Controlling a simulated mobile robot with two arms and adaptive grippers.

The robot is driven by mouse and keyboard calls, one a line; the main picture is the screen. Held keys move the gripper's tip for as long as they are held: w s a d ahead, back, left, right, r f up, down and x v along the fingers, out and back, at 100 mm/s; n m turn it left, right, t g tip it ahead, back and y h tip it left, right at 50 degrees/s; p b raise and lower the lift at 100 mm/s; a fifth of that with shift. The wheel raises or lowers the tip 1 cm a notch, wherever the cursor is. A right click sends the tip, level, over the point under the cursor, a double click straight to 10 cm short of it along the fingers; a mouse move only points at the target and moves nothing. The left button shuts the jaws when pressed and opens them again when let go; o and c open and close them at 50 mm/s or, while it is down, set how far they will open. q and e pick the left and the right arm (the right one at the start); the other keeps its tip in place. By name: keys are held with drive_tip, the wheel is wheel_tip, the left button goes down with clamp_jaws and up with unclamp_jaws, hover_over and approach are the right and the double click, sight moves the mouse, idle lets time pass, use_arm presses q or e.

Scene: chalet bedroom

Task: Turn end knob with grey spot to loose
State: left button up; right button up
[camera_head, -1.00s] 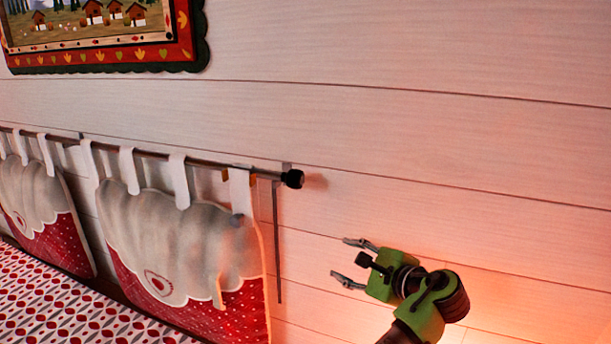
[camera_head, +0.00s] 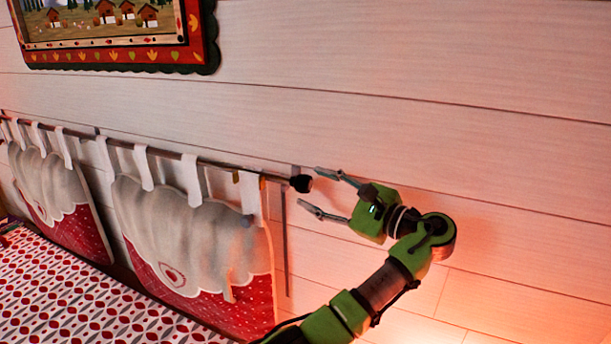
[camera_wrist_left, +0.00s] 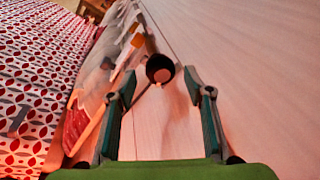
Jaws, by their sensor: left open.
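The black end knob (camera_head: 300,183) sits on the right end of the thin curtain rod (camera_head: 220,165) along the wall. In the left wrist view the knob (camera_wrist_left: 160,66) shows its round dark end, with a small pale spot on its lower part. My left gripper (camera_head: 310,189) is open and empty, with its fingertips pointing left at the knob. In the left wrist view the knob appears between the tips of the left gripper (camera_wrist_left: 160,80), slightly beyond them. I cannot tell whether either finger touches it. My right gripper is not in view.
Red and white fabric hangings (camera_head: 190,235) hang by loops from the rod, left of the knob. A patterned red and white bedspread (camera_head: 80,295) lies below. A framed picture (camera_head: 120,30) is on the wall above. The wall right of the knob is bare.

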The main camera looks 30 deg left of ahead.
sight(310, 187)
use_arm(q)
drive_tip(key=shift+p+x, duration=0.5)
drive_tip(key=shift+x, duration=1.35)
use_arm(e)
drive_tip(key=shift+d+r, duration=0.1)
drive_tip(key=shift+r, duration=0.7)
use_arm(q)
drive_tip(key=c, duration=1.1)
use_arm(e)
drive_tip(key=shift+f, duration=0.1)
